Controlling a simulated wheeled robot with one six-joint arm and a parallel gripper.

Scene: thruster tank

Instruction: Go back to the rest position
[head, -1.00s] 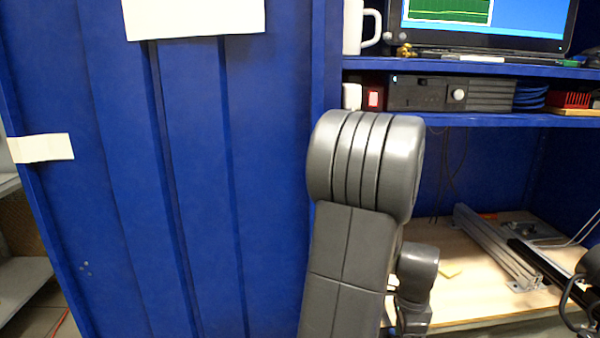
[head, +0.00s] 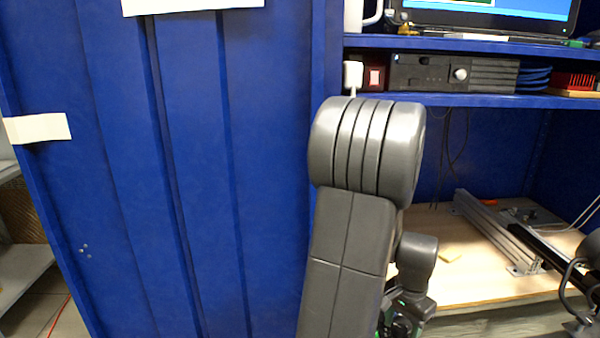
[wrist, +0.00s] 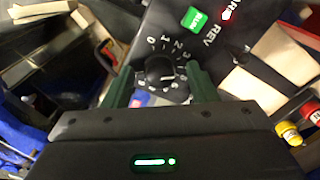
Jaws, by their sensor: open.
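In the wrist view my gripper (wrist: 159,68) is open, its two green fingers spread wide with nothing held. A dark control panel (wrist: 240,48) lies beyond the fingertips. Its round black knob (wrist: 160,72), with a numbered scale around it, appears between the fingers. I cannot tell how far the fingertips are from the knob. A green button and a small red light are on the same panel. In the head view my grey arm stands upright in the middle, and the gripper's fingers do not show.
A blue cabinet panel (head: 110,190) fills the left. At right, a blue shelf (head: 470,99) carries a black box unit (head: 440,73). Below it, a wooden bench (head: 450,285) holds an aluminium rail (head: 497,230). Yellow and red capped bottles (wrist: 290,133) show in the wrist view.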

